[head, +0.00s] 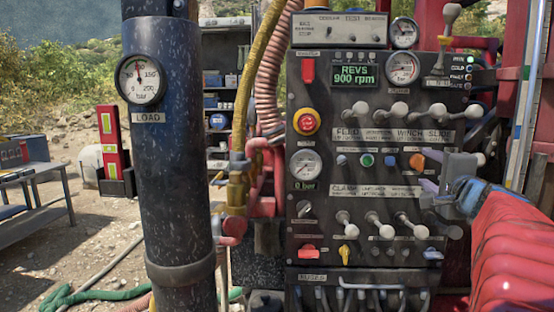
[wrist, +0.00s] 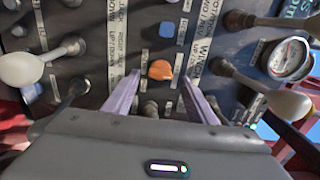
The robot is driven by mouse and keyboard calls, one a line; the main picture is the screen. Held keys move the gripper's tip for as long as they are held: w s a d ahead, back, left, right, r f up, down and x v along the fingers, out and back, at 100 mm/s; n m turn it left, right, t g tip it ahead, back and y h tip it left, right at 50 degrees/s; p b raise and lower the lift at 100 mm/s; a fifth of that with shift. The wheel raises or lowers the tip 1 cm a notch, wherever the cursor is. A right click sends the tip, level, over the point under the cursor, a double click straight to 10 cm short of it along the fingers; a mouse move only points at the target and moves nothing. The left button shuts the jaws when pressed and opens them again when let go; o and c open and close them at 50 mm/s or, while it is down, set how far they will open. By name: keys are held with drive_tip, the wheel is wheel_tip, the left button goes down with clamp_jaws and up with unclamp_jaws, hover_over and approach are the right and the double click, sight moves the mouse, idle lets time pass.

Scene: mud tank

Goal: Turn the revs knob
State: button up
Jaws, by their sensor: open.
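An orange knob (head: 417,161) sits on the right part of the dark control panel (head: 330,110). In the wrist view the orange knob (wrist: 160,69) lies between the two fingertips, with a gap on each side. Its label is too small to read. A green display (head: 354,76) near the panel's top reads REVS 900 rpm. My gripper (head: 428,177) is at the panel's right side, just by the orange knob. In the wrist view my gripper (wrist: 158,82) is open and empty, its pale purple fingers pointing at the panel. I cannot tell whether the fingertips touch the panel.
White-tipped levers stand out above (head: 399,108) and below (head: 373,218) the knob row. A green button (head: 366,160), a red-and-yellow stop button (head: 306,122) and several gauges are on the panel. A thick dark column (head: 180,200) stands to the left.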

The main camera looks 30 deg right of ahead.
sight(423, 166)
drive_tip(key=shift+x, duration=1.6)
drive_tip(key=shift+c, duration=0.4)
drive_tip(key=shift+d, duration=0.15)
drive_tip(key=c, duration=1)
drive_tip(key=shift+f, duration=0.1)
